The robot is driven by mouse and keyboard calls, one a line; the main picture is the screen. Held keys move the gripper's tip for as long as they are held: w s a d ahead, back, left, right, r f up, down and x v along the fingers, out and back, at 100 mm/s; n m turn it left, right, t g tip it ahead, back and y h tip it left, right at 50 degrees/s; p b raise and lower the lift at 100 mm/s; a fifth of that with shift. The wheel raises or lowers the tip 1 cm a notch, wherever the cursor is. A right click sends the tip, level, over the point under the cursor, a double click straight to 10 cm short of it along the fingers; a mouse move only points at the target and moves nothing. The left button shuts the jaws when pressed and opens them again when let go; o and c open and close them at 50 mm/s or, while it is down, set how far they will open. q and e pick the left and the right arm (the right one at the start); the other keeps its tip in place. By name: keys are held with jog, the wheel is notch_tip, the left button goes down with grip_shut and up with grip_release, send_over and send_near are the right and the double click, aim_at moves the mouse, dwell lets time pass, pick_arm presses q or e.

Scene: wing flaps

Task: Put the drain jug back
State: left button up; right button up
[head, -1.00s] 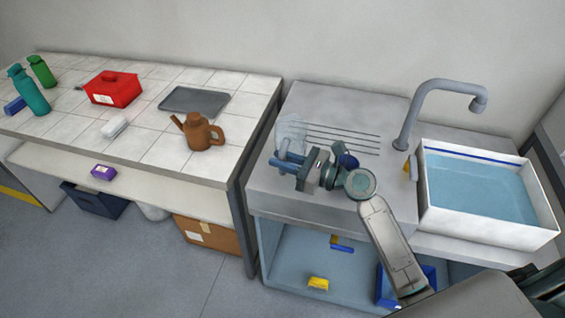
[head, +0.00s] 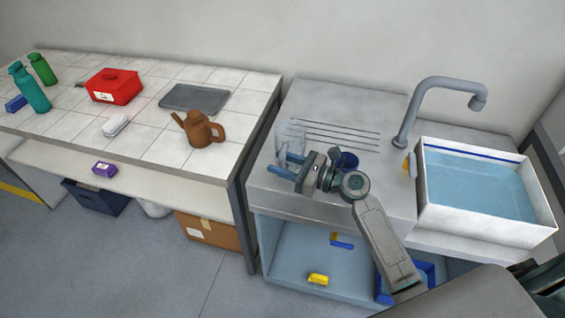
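A clear, see-through jug (head: 291,134) stands on the left part of the grey draining board (head: 390,112), near its left edge. My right gripper (head: 281,163) reaches in from the right, low over the board, at the near side of the jug. Its blue fingers point left and are spread apart with a gap between them. The fingers overlap the jug's lower part in the picture; I cannot tell whether they touch it. My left gripper is not in view.
A tap (head: 405,125) and a white water-filled basin (head: 487,226) are to the right. A brown watering can (head: 198,130) stands on the tiled table to the left.

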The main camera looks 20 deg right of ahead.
jog(key=shift+r, duration=0.2)
jog(key=shift+s+d+f, duration=0.2)
jog(key=shift+d, duration=0.05)
jog(key=b+v, duration=0.3)
jog(key=v, duration=0.6)
jog(key=shift+s+d, duration=0.3)
jog(key=shift+s+d+b, duration=0.45)
jog(key=shift+s+d, duration=0.05)
jog(key=shift+d, duration=0.05)
jog(key=shift+r, duration=0.1)
